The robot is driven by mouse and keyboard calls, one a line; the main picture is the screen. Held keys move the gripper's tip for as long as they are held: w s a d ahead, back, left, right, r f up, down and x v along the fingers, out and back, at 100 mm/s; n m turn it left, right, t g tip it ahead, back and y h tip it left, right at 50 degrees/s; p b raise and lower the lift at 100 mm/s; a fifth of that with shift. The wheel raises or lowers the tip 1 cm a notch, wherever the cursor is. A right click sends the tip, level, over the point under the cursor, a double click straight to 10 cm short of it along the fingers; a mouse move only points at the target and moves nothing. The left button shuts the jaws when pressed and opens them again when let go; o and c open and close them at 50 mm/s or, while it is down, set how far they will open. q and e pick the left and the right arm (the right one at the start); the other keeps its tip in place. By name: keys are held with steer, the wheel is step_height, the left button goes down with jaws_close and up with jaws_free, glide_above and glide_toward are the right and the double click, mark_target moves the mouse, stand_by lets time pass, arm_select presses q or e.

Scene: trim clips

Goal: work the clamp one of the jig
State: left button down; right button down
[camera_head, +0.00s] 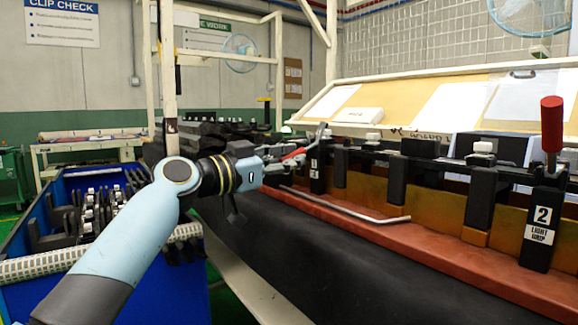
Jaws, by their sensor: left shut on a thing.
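The jig (345,200) is a long row of black posts and orange-brown blocks on a red base, running from the middle to the right edge. Clamp one (313,168) stands at its left end, with a small label on a black post and a red handle (294,154) lying tilted. My left gripper (282,158) reaches in from the left and is shut on the red handle; the fingers and part of the handle are hard to make out. Clamp two (540,215), labelled "2 LIGHT GRIP", has its red handle upright at the right. My right gripper is not in view.
A bent grey rod (345,208) lies along the red base. A black padded surface (330,262) fills the front. A blue bin (170,275) with black and white parts is at the left. A sloped board with papers (440,105) stands behind the jig.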

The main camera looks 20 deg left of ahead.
arm_select(q)
steer(key=shift+f, duration=0.15)
steer(key=c, duration=1.5)
jaws_free()
steer(key=shift+o, duration=1.2)
steer(key=shift+s+a, duration=0.1)
steer(key=r+v, duration=0.1)
steer(key=v, duration=1)
steer(key=shift+s+a+f, duration=0.2)
steer(key=shift+s+f, duration=0.1)
steer(key=shift+f, duration=0.2)
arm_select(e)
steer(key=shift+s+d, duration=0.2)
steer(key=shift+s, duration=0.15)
